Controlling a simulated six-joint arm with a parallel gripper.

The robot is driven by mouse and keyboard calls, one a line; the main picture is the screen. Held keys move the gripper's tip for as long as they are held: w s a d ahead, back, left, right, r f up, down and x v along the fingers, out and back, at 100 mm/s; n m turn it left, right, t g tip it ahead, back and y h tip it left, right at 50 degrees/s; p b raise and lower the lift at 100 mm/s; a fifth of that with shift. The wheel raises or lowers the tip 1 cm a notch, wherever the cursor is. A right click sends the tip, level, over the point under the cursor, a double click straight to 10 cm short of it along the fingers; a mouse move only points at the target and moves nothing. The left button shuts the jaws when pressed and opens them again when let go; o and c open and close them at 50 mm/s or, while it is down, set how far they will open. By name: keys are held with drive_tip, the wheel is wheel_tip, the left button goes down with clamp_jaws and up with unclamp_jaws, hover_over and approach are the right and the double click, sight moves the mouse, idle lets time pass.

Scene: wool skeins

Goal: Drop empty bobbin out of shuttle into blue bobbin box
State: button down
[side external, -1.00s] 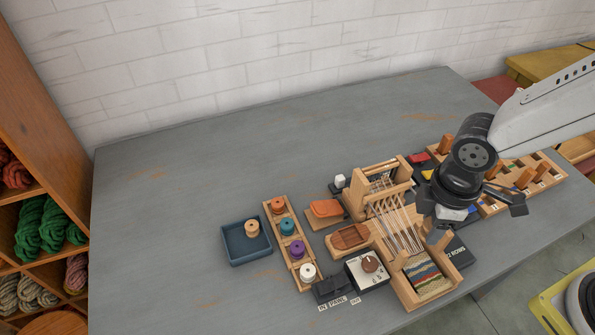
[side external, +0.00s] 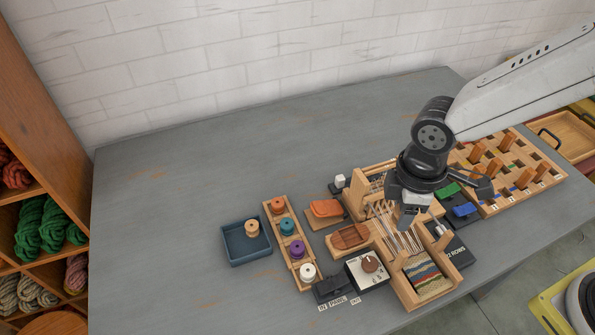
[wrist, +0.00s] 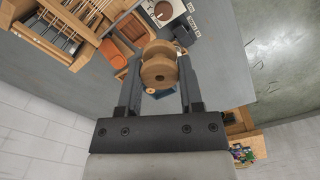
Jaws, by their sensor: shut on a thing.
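My gripper (side external: 407,220) is above the loom in the side view. In the wrist view its two fingers are shut on a bare wooden bobbin (wrist: 159,66). The bobbin is hard to make out in the side view. The blue bobbin box (side external: 234,258) is on the table at the left, well apart from my gripper. Another bare wooden bobbin (side external: 252,228) is inside the box. The wooden shuttle (side external: 350,238) lies on its holder just left of the loom.
A wooden rack (side external: 291,262) with orange, teal, purple and white bobbins stands between box and shuttle. The loom (side external: 410,285), a dial box (side external: 368,268) and an orange pad (side external: 325,208) are close by. The table's back left is clear.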

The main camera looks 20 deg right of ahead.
drive_tip(key=w+a+f+n, duration=0.1)
drive_tip(key=w+a+f, duration=0.3)
drive_tip(key=w+a, duration=0.8)
drive_tip(key=w+a+f+n, duration=0.1)
drive_tip(key=w+a+f, duration=0.1)
drive_tip(key=a+f, duration=0.3)
drive_tip(key=w+a+f, duration=0.2)
drive_tip(key=a+f, duration=0.3)
drive_tip(key=a, duration=0.4)
drive_tip(key=shift+a+n, duration=0.2)
drive_tip(key=shift+n, duration=0.2)
drive_tip(key=shift+f, duration=0.2)
drive_tip(key=shift+f, duration=1.65)
drive_tip(key=shift+f, duration=0.95)
